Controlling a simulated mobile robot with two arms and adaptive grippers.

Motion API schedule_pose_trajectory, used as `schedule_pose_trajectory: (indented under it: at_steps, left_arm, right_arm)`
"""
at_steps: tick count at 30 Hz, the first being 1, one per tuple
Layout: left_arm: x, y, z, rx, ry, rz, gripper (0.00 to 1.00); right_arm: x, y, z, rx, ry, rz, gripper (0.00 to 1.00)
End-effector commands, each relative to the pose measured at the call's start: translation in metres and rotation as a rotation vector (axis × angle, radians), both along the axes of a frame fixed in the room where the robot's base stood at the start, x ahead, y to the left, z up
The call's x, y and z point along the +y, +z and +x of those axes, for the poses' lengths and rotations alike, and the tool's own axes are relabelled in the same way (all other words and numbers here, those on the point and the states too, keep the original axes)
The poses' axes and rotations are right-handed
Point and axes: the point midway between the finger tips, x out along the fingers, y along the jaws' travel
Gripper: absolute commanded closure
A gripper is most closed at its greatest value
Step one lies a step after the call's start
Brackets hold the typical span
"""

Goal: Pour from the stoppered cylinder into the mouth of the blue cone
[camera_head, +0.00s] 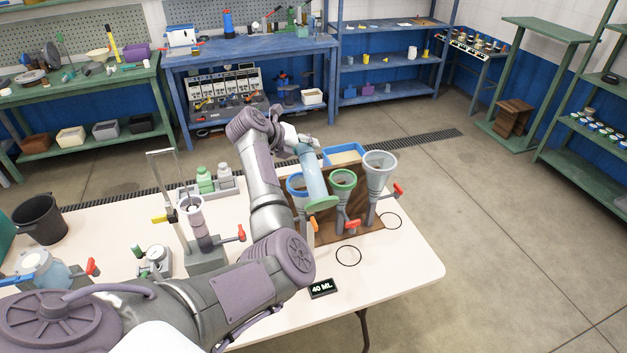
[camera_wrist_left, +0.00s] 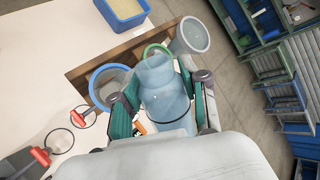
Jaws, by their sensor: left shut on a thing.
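The cylinder (camera_head: 314,178) is light blue and see-through, with a green disc at its lower end. My left gripper (camera_head: 300,143) is shut on its upper part and holds it slightly tilted; in the left wrist view the gripper's green pads (camera_wrist_left: 163,103) lie either side of the cylinder (camera_wrist_left: 165,90). I cannot make out a stopper. The blue cone (camera_head: 293,187) stands upright just left of the cylinder, partly hidden by my arm and the cylinder. Its open mouth (camera_wrist_left: 95,80) shows in the left wrist view, beside the cylinder, not under it. My right gripper is not in view.
A green cone (camera_head: 343,180) and a grey cone (camera_head: 380,163) stand right of the cylinder by a brown wooden board (camera_head: 370,228). A blue tray (camera_head: 330,151) sits behind. A "40 ML" display (camera_head: 321,288) lies near the front edge. Bare white table lies at front right.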

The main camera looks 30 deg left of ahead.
Motion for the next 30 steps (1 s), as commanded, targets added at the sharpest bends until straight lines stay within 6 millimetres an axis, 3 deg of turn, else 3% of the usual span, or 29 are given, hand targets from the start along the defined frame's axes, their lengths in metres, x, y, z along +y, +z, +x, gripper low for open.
schedule_pose_trajectory:
  at_steps: [10, 30]
  left_arm:
    - [0.001, -0.011, 0.001, 0.055, 0.0, -0.066, 1.0]
    - [0.0, -0.011, 0.0, 0.055, 0.0, -0.066, 1.0]
  right_arm:
    - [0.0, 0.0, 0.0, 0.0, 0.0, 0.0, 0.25]
    - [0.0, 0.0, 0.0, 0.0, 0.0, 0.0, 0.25]
